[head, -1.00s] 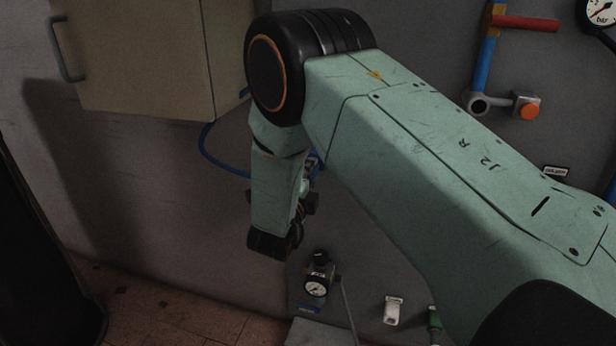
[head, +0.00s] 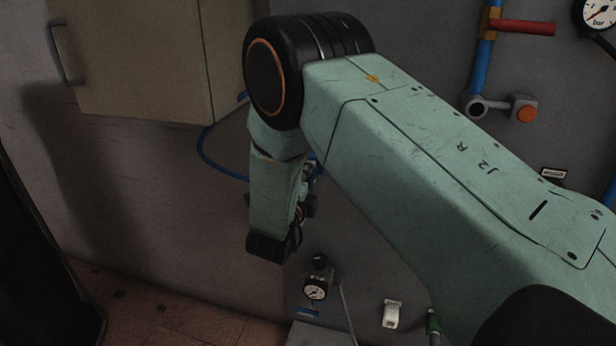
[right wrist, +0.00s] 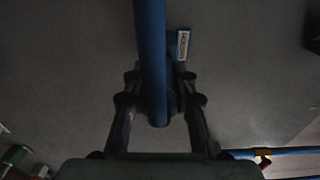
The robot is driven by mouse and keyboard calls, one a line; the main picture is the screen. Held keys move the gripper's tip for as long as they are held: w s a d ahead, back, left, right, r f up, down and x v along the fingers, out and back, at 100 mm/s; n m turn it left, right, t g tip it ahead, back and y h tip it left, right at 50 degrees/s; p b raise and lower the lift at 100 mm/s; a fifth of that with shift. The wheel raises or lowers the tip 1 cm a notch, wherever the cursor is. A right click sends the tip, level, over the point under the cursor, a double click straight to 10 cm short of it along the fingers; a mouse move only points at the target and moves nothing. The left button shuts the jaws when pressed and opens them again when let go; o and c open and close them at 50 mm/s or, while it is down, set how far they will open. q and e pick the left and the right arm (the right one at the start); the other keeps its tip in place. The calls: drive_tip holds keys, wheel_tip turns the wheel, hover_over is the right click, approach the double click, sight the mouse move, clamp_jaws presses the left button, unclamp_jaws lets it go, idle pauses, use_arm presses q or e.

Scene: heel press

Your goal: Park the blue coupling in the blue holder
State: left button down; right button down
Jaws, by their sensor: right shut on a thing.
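My right gripper (right wrist: 158,95) is shut on the blue coupling at the end of a blue hose (right wrist: 150,45). The hose runs from the top of the right wrist view down between the fingers, and the coupling itself is dark and mostly covered by hose and fingers. In the head view the right gripper (head: 307,197) is largely hidden behind my wrist link. A blue piece (right wrist: 172,45) with a white label (right wrist: 183,44) shows just beyond the fingers; it may be the blue holder, but I cannot tell. My left gripper is not in view.
A beige cabinet (head: 145,60) hangs at the upper left. A small gauge (head: 316,288), a white fitting (head: 391,314) and a green fitting (head: 433,322) sit low on the panel.

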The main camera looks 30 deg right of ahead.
drive_tip(key=shift+w+d, duration=0.45)
drive_tip(key=shift+d, duration=0.1)
idle(0.6)
drive_tip(key=c, duration=1)
unclamp_jaws()
drive_tip(key=v, duration=0.7)
drive_tip(key=shift+a, duration=0.15)
drive_tip(key=shift+s, duration=0.15)
